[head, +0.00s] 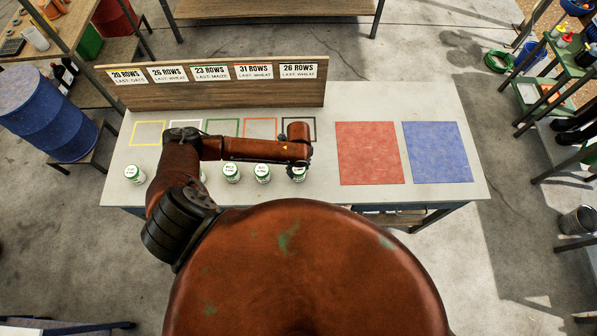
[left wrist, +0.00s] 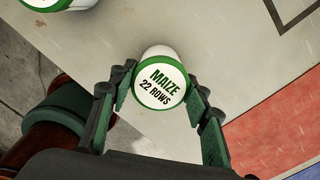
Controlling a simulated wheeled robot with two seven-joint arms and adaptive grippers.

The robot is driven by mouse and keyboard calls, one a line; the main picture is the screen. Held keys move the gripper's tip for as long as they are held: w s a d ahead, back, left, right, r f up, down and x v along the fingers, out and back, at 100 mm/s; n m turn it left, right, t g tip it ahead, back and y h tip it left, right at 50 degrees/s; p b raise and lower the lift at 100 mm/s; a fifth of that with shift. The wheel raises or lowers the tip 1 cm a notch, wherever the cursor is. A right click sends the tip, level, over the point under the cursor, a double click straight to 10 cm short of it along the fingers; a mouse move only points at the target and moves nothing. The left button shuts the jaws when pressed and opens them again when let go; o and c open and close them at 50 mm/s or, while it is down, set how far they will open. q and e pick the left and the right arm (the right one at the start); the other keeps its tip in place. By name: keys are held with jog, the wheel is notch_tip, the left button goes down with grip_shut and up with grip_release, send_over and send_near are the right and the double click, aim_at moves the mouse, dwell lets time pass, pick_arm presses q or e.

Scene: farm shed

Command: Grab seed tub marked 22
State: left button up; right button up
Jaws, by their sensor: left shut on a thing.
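The seed tub marked 22 (left wrist: 160,88) is white with a green-rimmed lid that reads "MAIZE 22 ROWS". In the left wrist view it sits between the two fingers of my left gripper (left wrist: 161,84), which is shut on it. In the head view the gripper (head: 298,164) is over the right end of the tub row, at the table's front edge. The same tub shows partly (head: 299,176) below it. I cannot tell whether the tub is touching the table. My right gripper is in neither view.
Several similar tubs (head: 231,173) stand to the left along the front of the pale table (head: 325,97). Behind them are coloured outlined squares and a wooden board (head: 210,95) with row labels. A red mat (head: 369,153) and a blue mat (head: 437,152) lie clear at right.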

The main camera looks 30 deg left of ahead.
pick_arm(q)
jog(key=shift+c, duration=1.3)
